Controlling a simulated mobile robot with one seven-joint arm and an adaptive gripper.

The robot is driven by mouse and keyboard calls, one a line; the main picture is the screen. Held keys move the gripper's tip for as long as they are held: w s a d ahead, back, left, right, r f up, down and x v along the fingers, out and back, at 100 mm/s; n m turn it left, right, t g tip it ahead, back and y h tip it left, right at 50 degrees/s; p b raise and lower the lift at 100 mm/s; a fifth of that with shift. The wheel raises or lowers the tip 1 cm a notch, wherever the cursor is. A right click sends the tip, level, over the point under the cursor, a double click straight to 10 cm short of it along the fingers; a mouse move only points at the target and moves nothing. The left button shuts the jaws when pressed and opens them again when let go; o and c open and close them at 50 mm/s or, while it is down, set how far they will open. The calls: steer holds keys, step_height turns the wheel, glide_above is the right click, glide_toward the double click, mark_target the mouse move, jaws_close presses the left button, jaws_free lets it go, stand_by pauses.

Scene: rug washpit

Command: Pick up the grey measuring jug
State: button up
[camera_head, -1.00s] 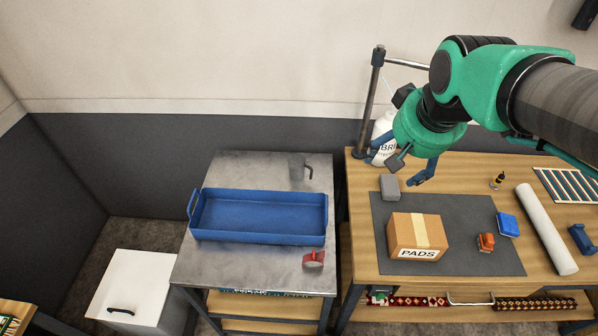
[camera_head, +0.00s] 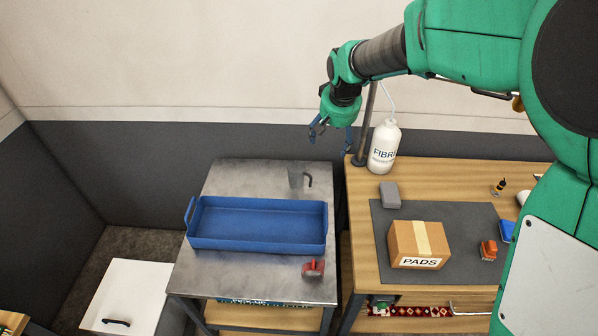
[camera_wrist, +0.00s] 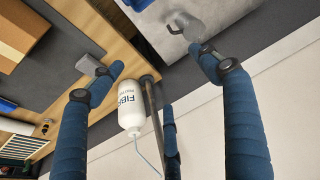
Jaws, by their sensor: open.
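The grey measuring jug (camera_head: 296,178) stands on the metal table (camera_head: 225,175) behind the blue tray, with its dark handle to the right. It also shows at the top of the wrist view (camera_wrist: 190,27), near the tip of one blue finger. My gripper (camera_head: 330,138) is open and empty, above and slightly right of the jug, near the wall. In the wrist view my gripper (camera_wrist: 157,58) has its blue fingers spread wide. The jug is apart from the fingers.
A white bottle (camera_head: 384,152) and a metal post (camera_head: 366,125) stand close right of my gripper. A cardboard box (camera_head: 405,245) and grey block (camera_head: 389,193) lie on the wooden bench.

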steer(key=w+a+f, duration=0.6)
steer(key=w+f, duration=0.1)
steer(key=f, duration=0.2)
steer(key=b, duration=0.1)
glide_above(296, 177)
step_height(296, 177, down, 11)
steer(key=shift+w+d+n+g, duration=0.2)
steer(key=shift+w+n+g, duration=0.05)
steer(key=shift+n+g, duration=0.05)
steer(key=shift+f, duration=0.1)
steer(key=shift+b+x, duration=0.8)
steer(key=shift+x, duration=3.4)
steer(key=shift+f, duration=0.1)
steer(key=shift+b+x, duration=0.8)
steer(key=shift+x, duration=1.7)
steer(key=shift+s, duration=0.2)
steer(key=c, duration=1.3)
